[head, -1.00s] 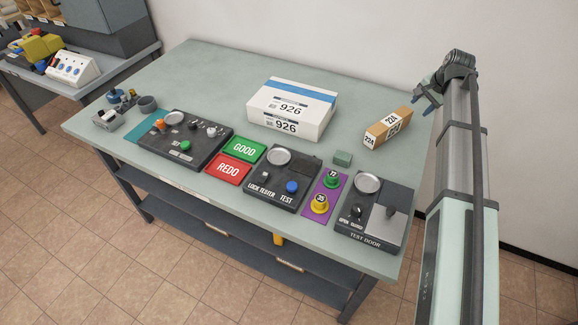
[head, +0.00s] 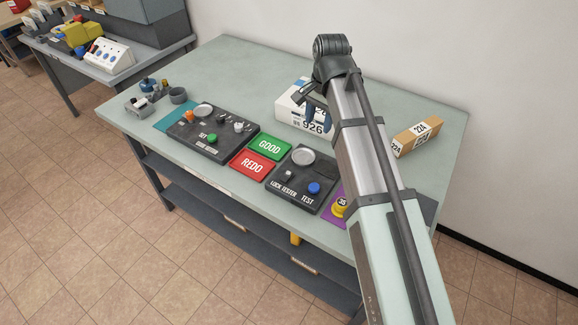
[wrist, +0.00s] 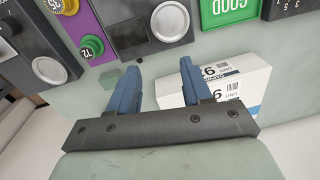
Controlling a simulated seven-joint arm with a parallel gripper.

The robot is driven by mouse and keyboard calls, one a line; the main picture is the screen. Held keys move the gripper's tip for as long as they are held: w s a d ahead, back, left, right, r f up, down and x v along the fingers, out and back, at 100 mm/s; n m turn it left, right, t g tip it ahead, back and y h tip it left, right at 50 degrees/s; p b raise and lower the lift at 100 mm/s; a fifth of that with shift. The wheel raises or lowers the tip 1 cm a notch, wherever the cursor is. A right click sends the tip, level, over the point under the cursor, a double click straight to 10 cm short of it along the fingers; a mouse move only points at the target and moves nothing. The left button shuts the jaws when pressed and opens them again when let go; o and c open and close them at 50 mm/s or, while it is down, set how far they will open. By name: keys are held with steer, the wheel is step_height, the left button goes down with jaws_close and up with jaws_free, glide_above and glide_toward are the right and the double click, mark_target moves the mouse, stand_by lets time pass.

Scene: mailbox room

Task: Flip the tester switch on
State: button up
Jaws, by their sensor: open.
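The dark lock tester panel (head: 299,196) lies near the table's front edge. The switch's position is too small to tell. In the wrist view, part of the panel (wrist: 126,30) shows at the top, with its plate (wrist: 170,21); the switch is out of that frame. My gripper (head: 316,114) is open and empty, above the table by the white 926 box (head: 290,110). Its blue fingers (wrist: 164,78) stand apart in the wrist view.
Green GOOD (head: 269,147) and red REDO (head: 251,164) pads lie left of the tester. Further left is a dark SET panel (head: 216,147). A cardboard box (head: 417,137) stands at the back right.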

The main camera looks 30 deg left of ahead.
steer(key=r+n, duration=0.1)
glide_above(289, 172)
steer(key=shift+h, duration=0.4)
step_height(289, 172, down, 14)
steer(key=shift+r, duration=0.25)
jaws_close()
stand_by(0.5)
